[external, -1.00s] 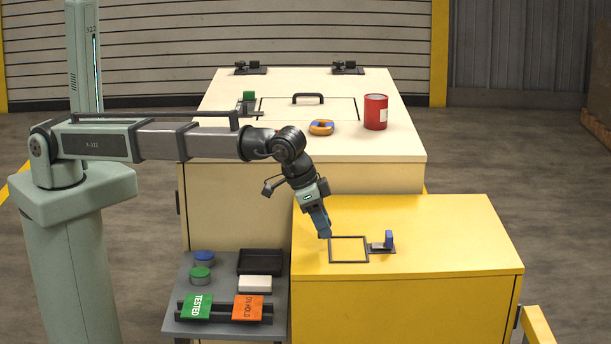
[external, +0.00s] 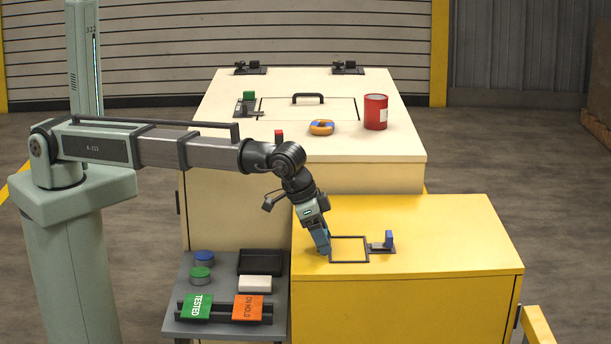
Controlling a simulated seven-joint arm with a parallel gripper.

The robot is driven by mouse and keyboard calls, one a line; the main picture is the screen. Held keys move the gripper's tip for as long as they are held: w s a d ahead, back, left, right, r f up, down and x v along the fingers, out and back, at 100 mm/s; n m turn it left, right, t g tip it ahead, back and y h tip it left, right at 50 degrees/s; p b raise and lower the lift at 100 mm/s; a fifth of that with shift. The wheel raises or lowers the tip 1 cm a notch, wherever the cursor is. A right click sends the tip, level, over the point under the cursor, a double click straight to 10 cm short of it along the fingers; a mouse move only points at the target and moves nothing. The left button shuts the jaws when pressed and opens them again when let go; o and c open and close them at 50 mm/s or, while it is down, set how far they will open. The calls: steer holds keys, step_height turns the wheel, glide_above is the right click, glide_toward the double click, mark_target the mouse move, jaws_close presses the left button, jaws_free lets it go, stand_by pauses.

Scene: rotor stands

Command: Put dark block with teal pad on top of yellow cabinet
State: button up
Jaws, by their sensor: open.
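The yellow cabinet (external: 440,290) stands at the right front, with a thin dark square frame (external: 349,261) on its top. My gripper (external: 325,251) points down at the left edge of that frame, low over or at the cabinet top. It is open, with blue-teal fingers. I cannot make out a separate dark block with a teal pad; whether one is at the fingertips I cannot tell.
A blue latch-like piece (external: 389,239) sits right of the frame. The cream cabinet (external: 230,125) behind carries a red can (external: 375,112), a ring (external: 321,127) and a handle (external: 308,98). A grey shelf (external: 218,268) holds knobs, a black tray (external: 260,262) and signs.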

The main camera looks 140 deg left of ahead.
steer(key=v, duration=1.2)
